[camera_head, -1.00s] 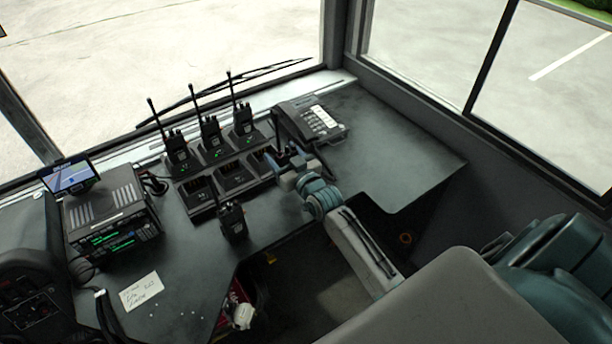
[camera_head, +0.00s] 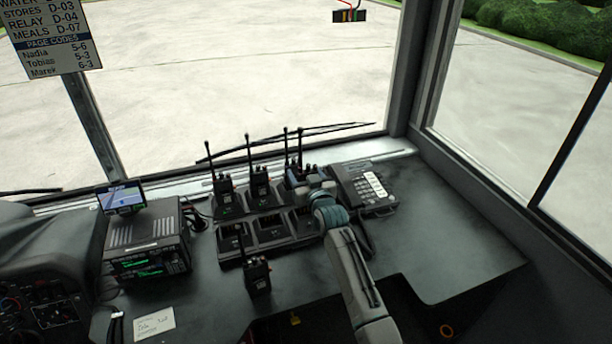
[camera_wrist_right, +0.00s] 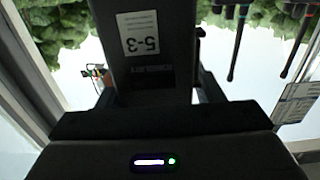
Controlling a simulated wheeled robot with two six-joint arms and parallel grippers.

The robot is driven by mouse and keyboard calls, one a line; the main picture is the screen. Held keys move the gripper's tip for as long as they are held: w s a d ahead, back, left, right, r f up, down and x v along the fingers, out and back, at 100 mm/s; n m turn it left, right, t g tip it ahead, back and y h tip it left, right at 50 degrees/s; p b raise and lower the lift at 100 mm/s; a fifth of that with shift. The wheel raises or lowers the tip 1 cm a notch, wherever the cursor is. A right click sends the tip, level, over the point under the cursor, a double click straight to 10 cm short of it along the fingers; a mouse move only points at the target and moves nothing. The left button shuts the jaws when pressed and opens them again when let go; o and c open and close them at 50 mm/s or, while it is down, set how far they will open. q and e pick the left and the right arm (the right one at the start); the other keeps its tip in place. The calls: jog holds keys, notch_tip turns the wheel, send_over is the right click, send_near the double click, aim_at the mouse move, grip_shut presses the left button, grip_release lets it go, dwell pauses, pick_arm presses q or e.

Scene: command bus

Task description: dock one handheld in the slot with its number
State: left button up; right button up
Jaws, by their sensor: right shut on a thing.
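My right gripper (camera_head: 308,184) is shut on a black handheld, above the right end of the charging dock. In the right wrist view this handheld (camera_wrist_right: 145,75) fills the top middle; its white label, turned upside down, appears to read 5-3. In the head view its antenna rises close beside that of the right-hand docked handheld, and my gripper hides part of both. The dock (camera_head: 252,256) has two rows. Handhelds stand in the back row at left (camera_head: 226,194) and middle (camera_head: 261,186). Front slots look empty, the right one partly covered. My left gripper is not in view.
A desk phone (camera_head: 364,190) sits right of my gripper. A radio unit (camera_head: 150,240) with a small screen (camera_head: 121,198) stands left. A code sign (camera_head: 52,40) lists Nadia 5-6, Tobias 5-3, Marek 6-3. The right desk is clear.

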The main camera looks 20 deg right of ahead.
jog(key=shift+f+b, duration=1.75)
jog(key=shift+f, duration=0.35)
jog(key=shift+f+b, duration=0.85)
jog(key=shift+f, duration=0.55)
jog(key=shift+f+b, duration=0.25)
jog(key=shift+b, duration=0.1)
jog(key=o, duration=1.2)
